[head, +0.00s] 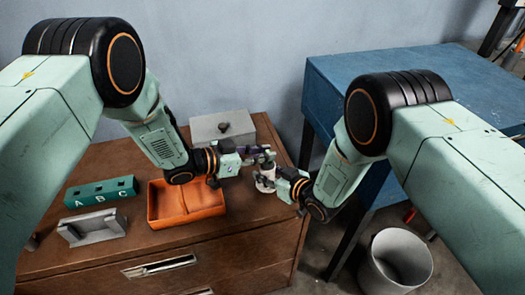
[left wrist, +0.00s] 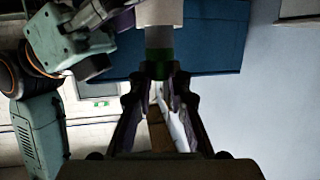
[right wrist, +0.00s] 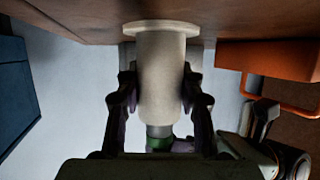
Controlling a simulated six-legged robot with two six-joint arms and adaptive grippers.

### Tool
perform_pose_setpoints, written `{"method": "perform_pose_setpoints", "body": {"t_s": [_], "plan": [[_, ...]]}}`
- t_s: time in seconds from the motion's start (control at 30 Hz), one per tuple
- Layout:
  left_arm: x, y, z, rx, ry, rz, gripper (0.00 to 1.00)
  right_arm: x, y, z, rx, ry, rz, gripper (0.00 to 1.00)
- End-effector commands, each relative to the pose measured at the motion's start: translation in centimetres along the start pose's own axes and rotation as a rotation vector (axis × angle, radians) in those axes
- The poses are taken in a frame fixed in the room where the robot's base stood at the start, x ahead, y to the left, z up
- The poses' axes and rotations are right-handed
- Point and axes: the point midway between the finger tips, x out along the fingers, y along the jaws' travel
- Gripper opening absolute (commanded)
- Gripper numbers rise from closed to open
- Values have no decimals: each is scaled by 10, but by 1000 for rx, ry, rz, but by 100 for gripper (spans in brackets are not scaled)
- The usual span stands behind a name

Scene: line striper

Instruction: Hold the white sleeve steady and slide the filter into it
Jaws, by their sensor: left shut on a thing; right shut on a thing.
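The white sleeve (head: 264,187) stands upright at the right end of the brown cabinet top, its wide flange down in the right wrist view (right wrist: 160,28). My right gripper (right wrist: 158,82) is shut on the sleeve's sides. The filter, grey with a green band, shows in the left wrist view (left wrist: 159,50). My left gripper (left wrist: 160,74) is shut on it near the green band and holds it above the sleeve. The filter is in line with the sleeve's mouth in the right wrist view (right wrist: 158,132). Its far end is hidden; I cannot tell how deep it sits.
An orange divided tray (head: 188,203) lies left of the sleeve. A grey box with a knob (head: 222,128) is behind. A green block lettered A B C (head: 100,192) and a grey cradle (head: 92,228) are further left. A blue table (head: 325,85) and a bin (head: 397,262) are right.

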Motion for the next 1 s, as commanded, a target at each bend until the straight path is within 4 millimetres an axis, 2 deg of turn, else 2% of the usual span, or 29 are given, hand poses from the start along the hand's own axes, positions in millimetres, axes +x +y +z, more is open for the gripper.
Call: {"method": "perform_pose_setpoints", "body": {"t_s": [0.43, 1.0], "plan": [[3, 0, 9, 0, 0, 0, 0, 0, 0, 0, 0, -1, 0, 5], [3, 0, 10, 1, 1, 0, 0, 0, 0, 0, 0, -1, 0, 5]]}}
